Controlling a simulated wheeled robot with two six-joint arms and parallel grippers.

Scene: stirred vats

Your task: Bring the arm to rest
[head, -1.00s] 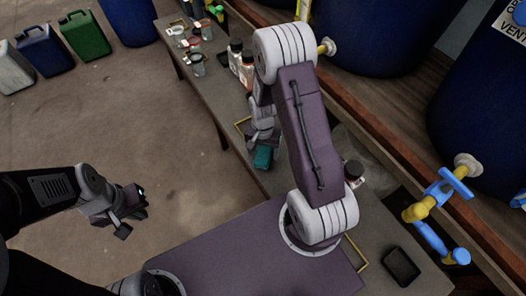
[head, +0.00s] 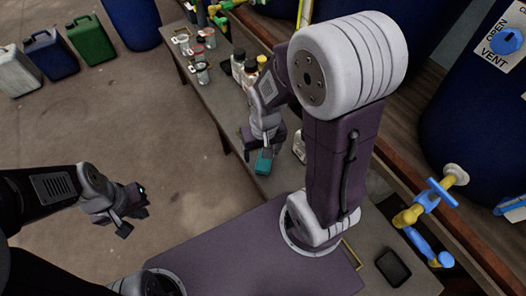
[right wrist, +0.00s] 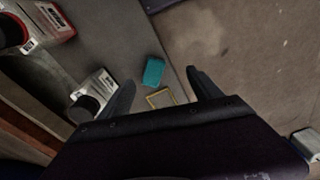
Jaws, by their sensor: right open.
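My right arm stands tall in the middle of the head view. Its right gripper (head: 265,140) hangs over the workbench (head: 215,95) near its front edge. In the right wrist view the right gripper (right wrist: 160,88) is open, with its two dark fingers apart and nothing between them. A teal block (right wrist: 153,71) lies on the bench beyond the fingers. It also shows just below the gripper in the head view (head: 264,161). My left gripper (head: 128,212) is over bare floor at the left, with nothing seen in it; whether its fingers are apart is unclear.
A yellow frame (right wrist: 161,98) and a white bottle with a dark cap (right wrist: 95,95) are close to the right gripper. A red-labelled container (right wrist: 40,25) stands farther off. A black tray (head: 394,267) and a blue-yellow valve (head: 425,205) are at the right.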

